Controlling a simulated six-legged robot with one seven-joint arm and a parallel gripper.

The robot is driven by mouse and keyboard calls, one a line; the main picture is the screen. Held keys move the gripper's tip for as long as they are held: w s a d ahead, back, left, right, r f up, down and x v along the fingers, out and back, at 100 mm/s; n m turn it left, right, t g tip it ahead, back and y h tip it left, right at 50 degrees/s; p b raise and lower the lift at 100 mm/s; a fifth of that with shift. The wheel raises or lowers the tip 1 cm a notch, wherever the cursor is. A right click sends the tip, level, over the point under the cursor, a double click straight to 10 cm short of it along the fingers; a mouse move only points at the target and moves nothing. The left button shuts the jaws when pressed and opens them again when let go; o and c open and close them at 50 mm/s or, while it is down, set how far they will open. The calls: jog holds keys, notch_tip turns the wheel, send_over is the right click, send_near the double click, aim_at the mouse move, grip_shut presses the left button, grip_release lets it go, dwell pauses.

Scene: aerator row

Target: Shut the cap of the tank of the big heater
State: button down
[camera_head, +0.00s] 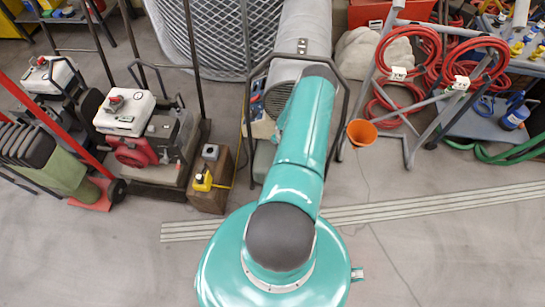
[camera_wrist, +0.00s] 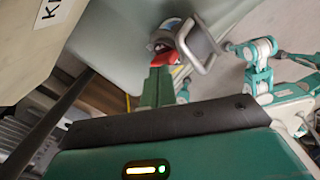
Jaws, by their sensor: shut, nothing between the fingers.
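The big heater (camera_head: 302,40) is a long grey cylinder at the top middle of the head view, with a dark tube frame; my arm covers much of it. In the wrist view its smooth grey-green tank (camera_wrist: 115,35) fills the upper middle. At the tank's right edge is a red part with a dark, round opening beside it (camera_wrist: 168,32), seemingly the filler and cap; whether the cap is up or down I cannot tell. My gripper (camera_wrist: 163,62) is shut and empty, its green fingers pointing at this spot. Contact is unclear. The head view hides the gripper behind my arm.
A grey metal loop (camera_wrist: 203,50) stands right beside the red part. In the head view, an orange bucket (camera_head: 362,132) and a hose rack (camera_head: 412,115) are at the right. A wooden block (camera_head: 209,185) with a yellow bottle stands left. Floor in front is mostly clear.

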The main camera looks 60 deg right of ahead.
jog(key=shift+s+d+r, duration=0.15)
jog(key=shift+s+d, duration=0.2)
jog(key=shift+s, duration=0.4)
jog(key=shift+s+d+r, duration=0.1)
jog(key=shift+s+d, duration=0.2)
jog(key=shift+s, duration=0.5)
jog(key=shift+s+d+f, duration=0.2)
jog(key=shift+s+d, duration=0.05)
jog(key=shift+s, duration=0.3)
jog(key=shift+s+d+f, duration=0.2)
jog(key=shift+s+d, duration=0.05)
jog(key=shift+s, duration=0.35)
jog(key=shift+s+d+f, duration=0.2)
jog(key=shift+s+d, duration=0.05)
jog(key=shift+s, duration=0.3)
notch_tip(320, 180, up, 8)
dwell(0.5)
